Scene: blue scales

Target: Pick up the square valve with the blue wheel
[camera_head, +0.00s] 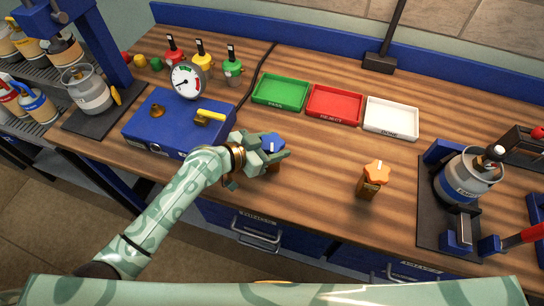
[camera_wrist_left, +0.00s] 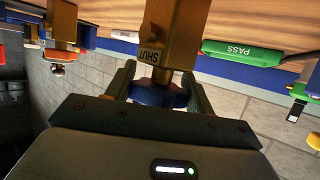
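The valve with the blue wheel (camera_head: 274,141) stands near the front edge of the bench, mostly hidden behind my left gripper (camera_head: 271,150) in the head view. In the left wrist view the blue wheel (camera_wrist_left: 158,94) lies between the two fingers, close to both. I cannot tell whether they press on it. Its brass body (camera_wrist_left: 171,40), marked "SHUT", extends away from the gripper toward the wood. A second valve with an orange wheel (camera_head: 375,171) stands farther right. My right gripper is not in view.
A blue case (camera_head: 150,133) with a gauge (camera_head: 187,80) is left of the gripper. Green (camera_head: 281,92), red (camera_head: 334,105) and white (camera_head: 390,118) trays lie behind. A canister (camera_head: 466,176) stands in a holder at right. Bench is clear between the two valves.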

